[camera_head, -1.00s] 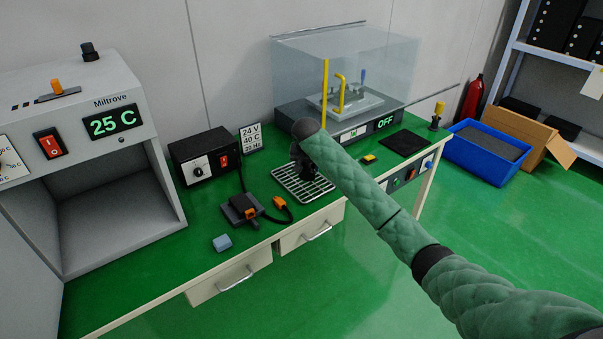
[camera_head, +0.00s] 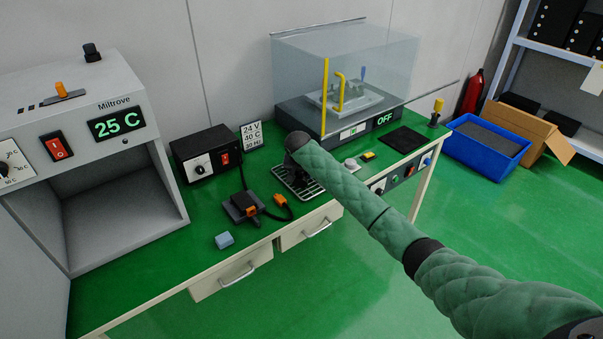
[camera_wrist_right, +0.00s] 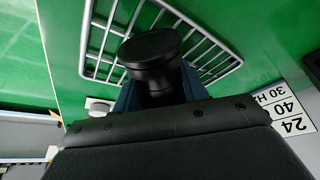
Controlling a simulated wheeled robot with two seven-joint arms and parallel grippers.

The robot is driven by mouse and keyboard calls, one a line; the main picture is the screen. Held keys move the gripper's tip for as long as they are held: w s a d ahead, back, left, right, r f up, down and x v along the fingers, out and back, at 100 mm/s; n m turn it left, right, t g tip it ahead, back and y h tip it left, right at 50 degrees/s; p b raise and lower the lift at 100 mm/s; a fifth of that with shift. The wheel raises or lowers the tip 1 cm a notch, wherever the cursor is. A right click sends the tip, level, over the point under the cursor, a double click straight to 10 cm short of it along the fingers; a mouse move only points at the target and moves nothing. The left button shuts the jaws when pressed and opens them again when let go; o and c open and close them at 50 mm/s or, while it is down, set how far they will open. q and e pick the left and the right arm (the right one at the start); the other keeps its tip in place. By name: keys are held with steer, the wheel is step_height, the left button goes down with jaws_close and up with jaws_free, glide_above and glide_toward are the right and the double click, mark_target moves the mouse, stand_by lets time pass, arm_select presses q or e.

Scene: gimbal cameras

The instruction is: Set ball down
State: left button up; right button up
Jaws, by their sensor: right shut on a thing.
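My right gripper (camera_wrist_right: 158,92) is shut on a black round-topped piece (camera_wrist_right: 150,48) with a narrower neck, seen between its dark blue fingers in the right wrist view. I cannot tell for sure that this piece is the ball. It is over the wire rack (camera_wrist_right: 215,55), and whether it touches the rack is unclear. In the head view my right gripper (camera_head: 303,181) is mostly hidden by my green-sleeved arm, above the rack (camera_head: 281,172) on the green bench. My left gripper is not in view.
A black power box (camera_head: 205,153) and a dark device with orange plugs (camera_head: 242,207) stand left of the rack. A pale round piece (camera_head: 351,164) and a clear-covered machine (camera_head: 345,75) are to the right.

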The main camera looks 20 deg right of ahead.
steer(key=o, duration=1.3)
steer(key=shift+f, duration=0.1)
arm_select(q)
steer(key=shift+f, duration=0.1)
arm_select(e)
steer(key=shift+r, duration=0.2)
arm_select(q)
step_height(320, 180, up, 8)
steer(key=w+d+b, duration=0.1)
steer(key=b, duration=0.2)
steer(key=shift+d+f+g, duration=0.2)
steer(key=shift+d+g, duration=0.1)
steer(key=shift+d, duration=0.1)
arm_select(e)
steer(key=v, duration=1.1)
steer(key=shift+s+a+r, duration=0.1)
steer(key=shift+s+r, duration=0.1)
steer(key=shift+r, duration=0.15)
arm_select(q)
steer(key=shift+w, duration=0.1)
